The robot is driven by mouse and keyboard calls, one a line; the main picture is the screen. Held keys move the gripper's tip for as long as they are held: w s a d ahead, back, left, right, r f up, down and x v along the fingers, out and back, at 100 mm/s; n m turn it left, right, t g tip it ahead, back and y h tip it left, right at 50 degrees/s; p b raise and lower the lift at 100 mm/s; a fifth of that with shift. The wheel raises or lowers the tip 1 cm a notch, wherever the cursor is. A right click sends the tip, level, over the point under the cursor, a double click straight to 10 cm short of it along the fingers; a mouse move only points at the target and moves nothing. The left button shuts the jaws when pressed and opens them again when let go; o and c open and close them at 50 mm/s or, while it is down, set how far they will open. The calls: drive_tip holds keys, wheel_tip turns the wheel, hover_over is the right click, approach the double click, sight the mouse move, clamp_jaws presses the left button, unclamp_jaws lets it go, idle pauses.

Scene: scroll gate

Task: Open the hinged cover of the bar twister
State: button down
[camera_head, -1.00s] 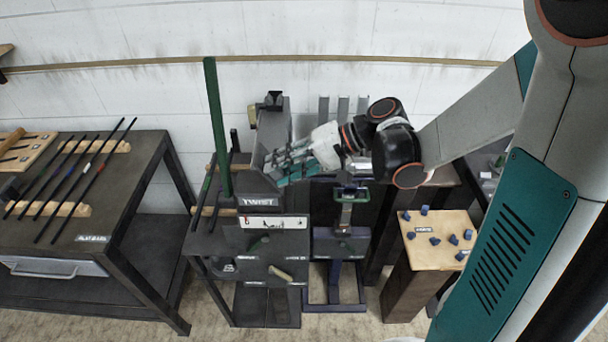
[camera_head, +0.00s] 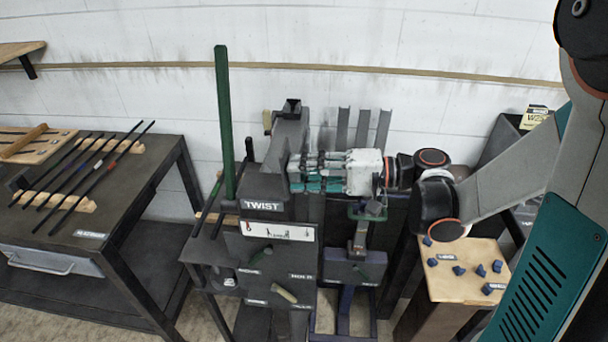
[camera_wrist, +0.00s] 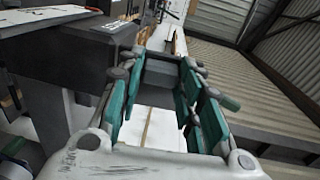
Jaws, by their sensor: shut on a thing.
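The bar twister is a dark grey machine with a white TWIST label (camera_head: 262,206) on its front, standing left of centre in the head view. Its grey hinged cover (camera_head: 287,138) rises above the label. My gripper (camera_head: 297,172) is level and reaches in from the right, with its teal and grey fingers at the cover's right side. In the wrist view, my gripper (camera_wrist: 165,72) has its fingers on both sides of a dark grey part that looks like the cover's edge. It is shut on that part. The exact contact and the hinge are hidden.
A tall green lever (camera_head: 224,125) stands just left of the cover. A dark table (camera_head: 60,220) with several thin rods is at the left. A wooden board (camera_head: 462,285) with several blue pieces is below my arm. A white wall is close behind.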

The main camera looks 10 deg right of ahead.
drive_tip(key=c, duration=1.1)
unclamp_jaws()
drive_tip(key=v, duration=1.2)
drive_tip(key=shift+a, duration=0.1)
